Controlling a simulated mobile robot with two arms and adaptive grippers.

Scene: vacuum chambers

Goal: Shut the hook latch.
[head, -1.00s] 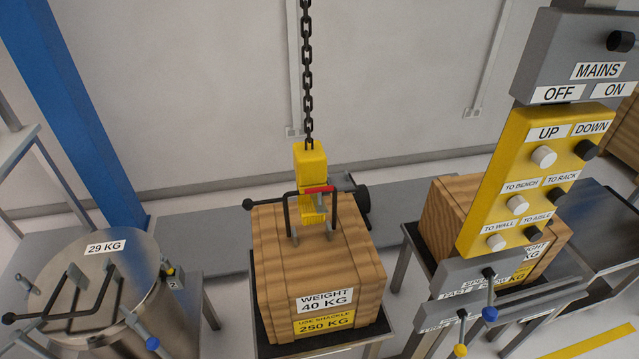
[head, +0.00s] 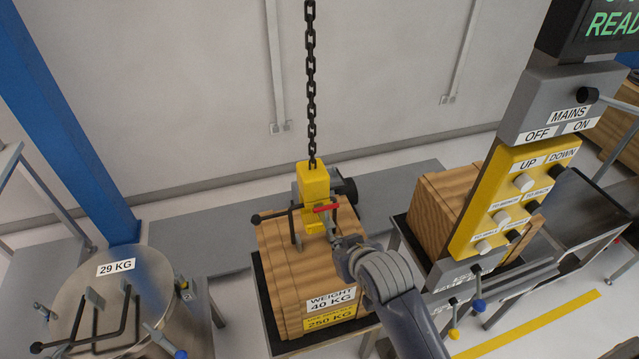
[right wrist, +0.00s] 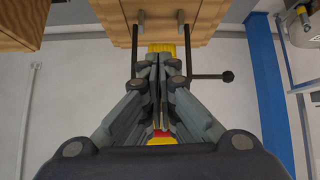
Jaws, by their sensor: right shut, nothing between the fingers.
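The yellow hook block (head: 315,183) hangs on the chain above the wooden crate labelled 40 KG. The red hook latch (head: 326,208) sticks out roughly level at its lower part, by the dark lifting handle (head: 296,222) on the crate. My right gripper (head: 334,228) is shut and empty, its tips close to the hook just below the latch; I cannot tell whether they touch. In the right wrist view its fingers (right wrist: 158,72) are together between the handle's bars, with a bit of red latch (right wrist: 160,132) showing behind them. They hide most of the hook. My left gripper is out of view.
The crate (head: 285,262) sits on a dark stand. A steel drum (head: 140,283) labelled 29 KG stands left, near a blue post (head: 70,130). A yellow button panel (head: 512,200) stands right, before another crate (head: 440,205). The chain (head: 311,90) hangs above.

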